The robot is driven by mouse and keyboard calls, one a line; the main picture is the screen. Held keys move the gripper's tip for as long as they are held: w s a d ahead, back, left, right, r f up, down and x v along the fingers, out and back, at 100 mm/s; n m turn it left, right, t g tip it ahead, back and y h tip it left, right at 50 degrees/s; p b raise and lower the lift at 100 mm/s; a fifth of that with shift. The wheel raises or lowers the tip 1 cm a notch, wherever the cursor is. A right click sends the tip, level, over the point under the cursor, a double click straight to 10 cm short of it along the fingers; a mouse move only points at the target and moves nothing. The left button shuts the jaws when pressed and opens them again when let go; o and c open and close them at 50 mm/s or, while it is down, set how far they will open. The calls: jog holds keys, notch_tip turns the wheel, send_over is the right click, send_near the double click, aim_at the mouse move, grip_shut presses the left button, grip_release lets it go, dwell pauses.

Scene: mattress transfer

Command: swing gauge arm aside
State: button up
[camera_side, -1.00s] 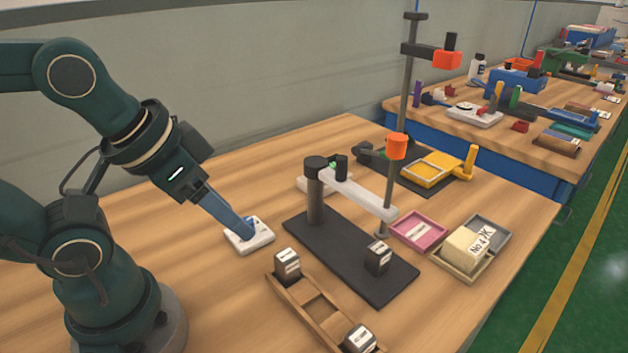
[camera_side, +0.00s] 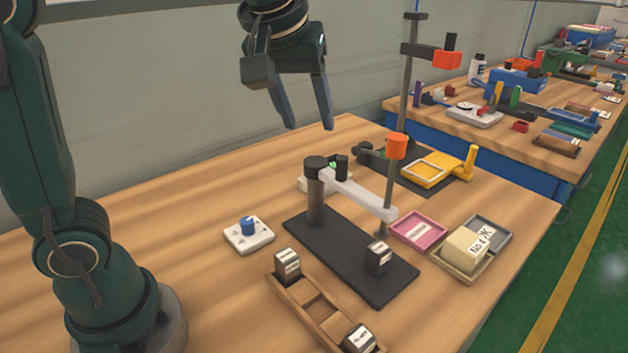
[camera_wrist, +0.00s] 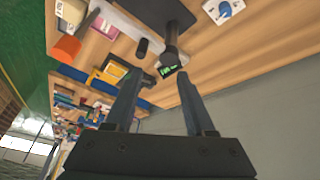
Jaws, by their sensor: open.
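The gauge arm (camera_side: 358,192) is a pale bar running from the top of a dark upright post (camera_side: 316,196) toward the front right. It hangs over a black base plate (camera_side: 335,245). A short black knob (camera_side: 341,167) stands up from the bar near the post. A dark block (camera_side: 378,258) sits on the plate beneath the bar's side. My gripper (camera_side: 308,128) is open and empty, high above the back of the table and apart from the gauge. In the wrist view my gripper (camera_wrist: 158,90) shows two spread fingers with nothing between them; the black knob (camera_wrist: 143,46) shows beyond them.
A white dial box with a blue knob (camera_side: 249,234) lies left of the plate. A wooden tray (camera_side: 318,313) holding dark blocks is in front. A pink tray (camera_side: 418,231) and a boxed item (camera_side: 467,249) lie right. A tall stand with an orange part (camera_side: 397,147) rises behind.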

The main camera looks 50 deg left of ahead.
jog(key=g, duration=0.1)
send_over(343, 158)
jog(key=s, duration=0.2)
jog(key=f, duration=0.3)
jog(key=shift+w+d+f, duration=0.2)
jog(key=shift+d+f, duration=0.2)
jog(key=shift+f, duration=0.35)
jog(key=shift+x, duration=2.45)
grip_shut()
jog(key=shift+d+r, duration=0.1)
